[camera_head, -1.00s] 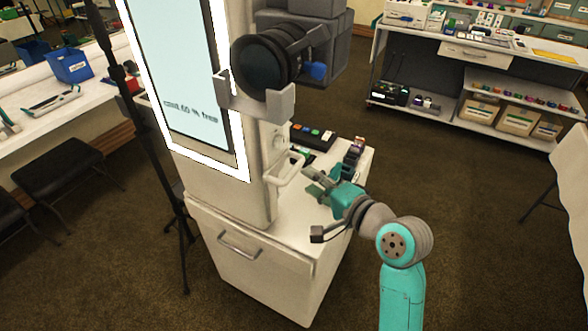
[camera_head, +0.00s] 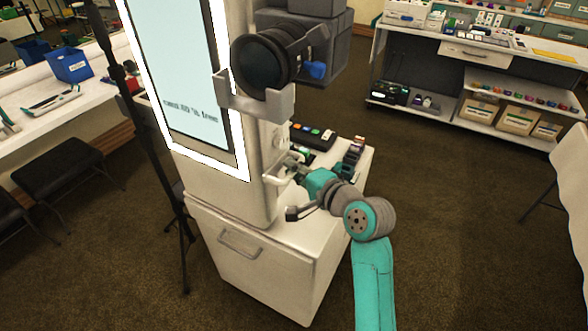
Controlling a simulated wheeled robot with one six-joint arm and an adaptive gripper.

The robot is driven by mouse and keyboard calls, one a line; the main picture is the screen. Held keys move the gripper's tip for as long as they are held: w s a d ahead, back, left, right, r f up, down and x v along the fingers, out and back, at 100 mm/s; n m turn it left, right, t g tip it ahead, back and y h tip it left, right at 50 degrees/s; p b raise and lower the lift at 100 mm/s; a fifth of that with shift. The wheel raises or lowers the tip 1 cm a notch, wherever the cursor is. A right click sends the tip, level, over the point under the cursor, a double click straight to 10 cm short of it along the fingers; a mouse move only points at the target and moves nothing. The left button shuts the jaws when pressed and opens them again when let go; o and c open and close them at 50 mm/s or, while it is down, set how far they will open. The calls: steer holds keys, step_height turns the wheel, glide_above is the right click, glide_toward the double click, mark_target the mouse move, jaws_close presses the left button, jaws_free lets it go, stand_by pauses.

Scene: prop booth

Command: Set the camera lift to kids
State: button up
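The camera (camera_head: 262,66) is a dark round lens held in a grey bracket (camera_head: 255,100) on the side of the tall white booth (camera_head: 225,190). Below it, on the booth's side face, are a small round fitting (camera_head: 277,140) and a pale tray-like ledge (camera_head: 273,178). No "kids" mark can be read. My gripper (camera_head: 291,171) is at the booth's side, beside the ledge and below the camera. Its fingertips are small and overlap the pale parts there, so contact and finger opening cannot be told.
The booth stands on a white drawer cabinet (camera_head: 262,265). Its top holds a dark box with coloured buttons (camera_head: 312,135) and small items (camera_head: 353,152) behind my gripper. A black stand (camera_head: 150,140) is on the left. Open carpet (camera_head: 460,240) lies to the right.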

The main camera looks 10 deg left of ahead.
jaws_close()
step_height(320, 180, down, 14)
steer(key=shift+r, duration=0.15)
steer(key=shift+s, duration=0.1)
steer(key=o, duration=0.7)
jaws_free()
steer(key=shift+c, duration=0.2)
steer(key=shift+o, duration=0.5)
steer(key=v, duration=1.2)
steer(key=shift+r, duration=0.1)
